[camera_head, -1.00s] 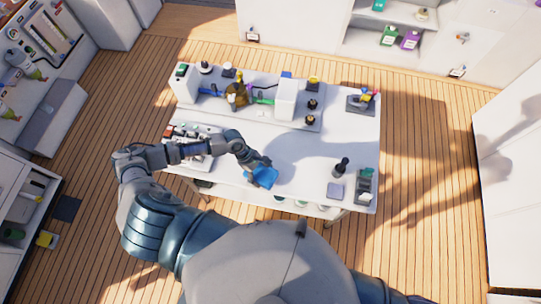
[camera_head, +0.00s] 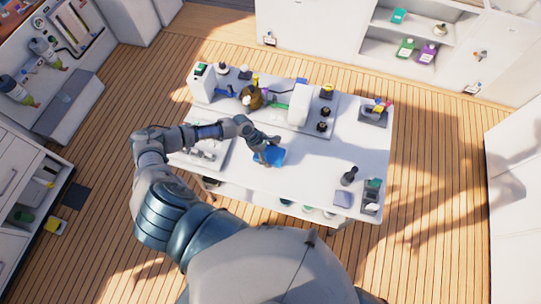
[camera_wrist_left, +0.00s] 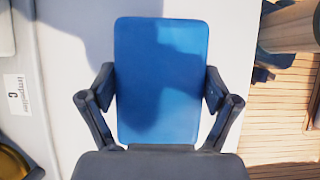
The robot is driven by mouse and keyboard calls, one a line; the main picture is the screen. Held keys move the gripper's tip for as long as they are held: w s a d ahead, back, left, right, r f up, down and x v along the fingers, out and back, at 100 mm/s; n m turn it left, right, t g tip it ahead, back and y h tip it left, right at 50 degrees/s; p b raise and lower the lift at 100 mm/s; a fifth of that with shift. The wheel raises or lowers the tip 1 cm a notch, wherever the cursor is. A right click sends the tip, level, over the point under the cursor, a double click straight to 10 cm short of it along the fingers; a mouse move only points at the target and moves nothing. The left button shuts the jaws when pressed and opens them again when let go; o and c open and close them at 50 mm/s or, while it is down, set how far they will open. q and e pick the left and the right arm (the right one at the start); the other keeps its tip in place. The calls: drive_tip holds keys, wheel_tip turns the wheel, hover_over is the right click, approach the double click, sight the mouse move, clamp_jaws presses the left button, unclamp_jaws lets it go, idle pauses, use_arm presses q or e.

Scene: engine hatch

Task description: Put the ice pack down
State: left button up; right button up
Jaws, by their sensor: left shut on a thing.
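The blue ice pack (camera_head: 270,156) is at my left gripper (camera_head: 262,152), over the white table (camera_head: 320,165) near its front edge. In the left wrist view the flat blue pack (camera_wrist_left: 162,75) fills the middle. The two dark fingers of my left gripper (camera_wrist_left: 160,100) press on its left and right sides. I cannot tell whether the pack touches the table top or hangs just above it. My right gripper is not in view.
A dark bottle (camera_head: 349,176), a grey pad (camera_head: 343,199) and a dark holder (camera_head: 371,196) sit at the front right. The table's middle right is clear.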

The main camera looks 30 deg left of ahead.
sight(270, 155)
use_arm(q)
drive_tip(key=shift+w+a+f, duration=0.15)
drive_tip(key=shift+w+a, duration=0.2)
drive_tip(key=shift+w, duration=0.25)
wheel_tip(270, 155, down, 3)
drive_tip(key=shift+f, duration=0.15)
drive_tip(key=o, duration=1.3)
drive_tip(key=shift+s, duration=0.1)
drive_tip(key=shift+c, duration=0.2)
